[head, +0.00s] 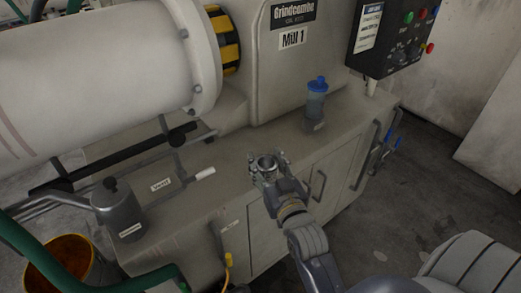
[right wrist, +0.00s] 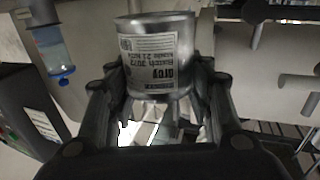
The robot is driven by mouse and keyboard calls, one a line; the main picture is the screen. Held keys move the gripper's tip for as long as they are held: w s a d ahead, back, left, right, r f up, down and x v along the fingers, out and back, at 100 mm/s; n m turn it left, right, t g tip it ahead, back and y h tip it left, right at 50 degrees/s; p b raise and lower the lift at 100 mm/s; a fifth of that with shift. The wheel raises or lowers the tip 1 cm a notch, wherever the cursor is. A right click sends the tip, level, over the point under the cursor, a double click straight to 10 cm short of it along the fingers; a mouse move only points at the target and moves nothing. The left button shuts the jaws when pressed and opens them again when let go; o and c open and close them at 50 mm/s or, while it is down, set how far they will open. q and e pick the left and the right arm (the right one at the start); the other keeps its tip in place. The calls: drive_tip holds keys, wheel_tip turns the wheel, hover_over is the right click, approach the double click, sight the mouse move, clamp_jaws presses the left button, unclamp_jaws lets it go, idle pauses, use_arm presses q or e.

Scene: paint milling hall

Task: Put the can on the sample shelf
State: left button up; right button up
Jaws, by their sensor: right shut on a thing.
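The can (right wrist: 152,62) is a bare metal cylinder with a white printed label that reads upside down, with the word "Grey" on it. My right gripper (right wrist: 155,88) is shut on its sides, with one finger on each side. In the head view the can (head: 266,163) shows its round open-looking rim from above, at the end of my right gripper (head: 268,168). It is in front of the grey bench of the mill; I cannot tell its exact height there. My left gripper is not in view. I see nothing that I can identify as the sample shelf.
A blue-capped bottle (head: 316,104) stands on the bench (head: 230,150). A grey metal can with a spout (head: 118,208) and a white-handled tool (head: 198,174) are to the left. A yellow bucket (head: 62,258) is lower left. A control box (head: 395,40) hangs upper right. Floor (head: 400,210) at right is clear.

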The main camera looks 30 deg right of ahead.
drive_tip(key=shift+s+a+r, duration=0.1)
drive_tip(key=shift+s+a, duration=0.05)
drive_tip(key=shift+s, duration=0.4)
drive_tip(key=shift+s+a+r, duration=0.1)
drive_tip(key=shift+s+a, duration=0.05)
drive_tip(key=shift+s, duration=0.4)
drive_tip(key=s+a+n+y, duration=0.2)
drive_tip(key=s+a+y, duration=0.1)
drive_tip(key=s+a, duration=0.5)
drive_tip(key=s+p, duration=0.1)
drive_tip(key=s, duration=0.2)
drive_tip(key=shift+r, duration=0.35)
